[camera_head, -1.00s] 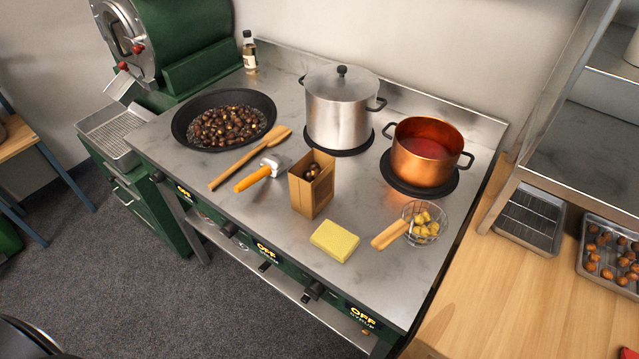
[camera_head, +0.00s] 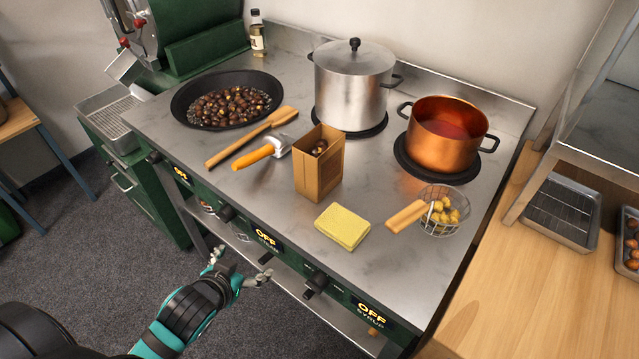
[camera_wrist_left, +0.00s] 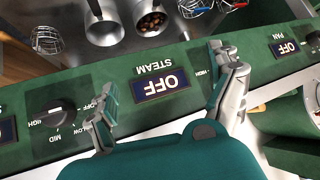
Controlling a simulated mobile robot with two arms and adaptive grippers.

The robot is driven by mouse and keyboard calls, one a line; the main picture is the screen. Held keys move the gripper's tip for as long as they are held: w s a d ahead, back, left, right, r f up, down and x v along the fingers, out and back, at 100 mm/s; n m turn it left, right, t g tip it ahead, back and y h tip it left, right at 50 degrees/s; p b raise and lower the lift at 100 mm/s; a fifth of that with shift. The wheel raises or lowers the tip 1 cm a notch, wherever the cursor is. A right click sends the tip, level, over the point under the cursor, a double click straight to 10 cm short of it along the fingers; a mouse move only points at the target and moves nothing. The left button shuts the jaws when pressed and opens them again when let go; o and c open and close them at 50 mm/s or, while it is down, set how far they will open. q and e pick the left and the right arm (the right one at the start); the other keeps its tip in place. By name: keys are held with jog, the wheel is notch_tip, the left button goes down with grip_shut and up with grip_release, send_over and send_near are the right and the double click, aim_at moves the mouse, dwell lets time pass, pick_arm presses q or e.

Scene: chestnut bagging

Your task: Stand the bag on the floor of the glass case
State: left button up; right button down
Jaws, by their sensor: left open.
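The bag (camera_head: 318,178) is a brown, open-topped paper bag with chestnuts inside. It stands upright on the steel cooktop (camera_head: 395,262), between the orange-handled tool and the yellow sponge. My left gripper (camera_head: 241,264) is low in front of the stove's control panel, below and to the left of the bag, apart from it. Its fingers are spread and empty. In the left wrist view the open fingers (camera_wrist_left: 165,75) face the panel's STEAM sign. A metal-framed case (camera_head: 590,120) at the right edge may be the glass case; only part shows. My right gripper is not in view.
A yellow sponge (camera_head: 342,226) and a wire skimmer (camera_head: 440,212) lie right of the bag. A scoop with an orange handle (camera_head: 258,155) and a wooden spatula (camera_head: 245,138) lie left. A steel pot (camera_head: 350,90), copper pot (camera_head: 445,140) and chestnut pan (camera_head: 190,122) stand behind.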

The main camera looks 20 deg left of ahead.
pick_arm(q)
jog(key=w+r+t+h, duration=0.2)
jog(key=w+r+t, duration=0.25)
jog(key=r, duration=0.65)
jog(key=m+t+h, duration=0.3)
jog(key=h, duration=0.2)
send_near(303, 154)
jog(key=p+x, duration=0.2)
jog(key=x, duration=0.7)
jog(key=shift+w+d+f, duration=0.1)
jog(key=shift+w+f, duration=0.05)
jog(key=shift+w, duration=0.15)
jog(key=shift+w+d, duration=0.1)
jog(key=shift+w, duration=0.15)
jog(key=x, duration=0.1)
jog(key=p+x, duration=0.1)
jog(key=x, duration=0.2)
jog(key=shift+w+d+r+p, duration=0.15)
jog(key=shift+w+r+p, duration=0.15)
jog(key=shift+w, duration=0.05)
jog(key=shift+s, duration=0.1)
jog(key=shift+c, duration=0.8)
jog(key=c, duration=1.6)
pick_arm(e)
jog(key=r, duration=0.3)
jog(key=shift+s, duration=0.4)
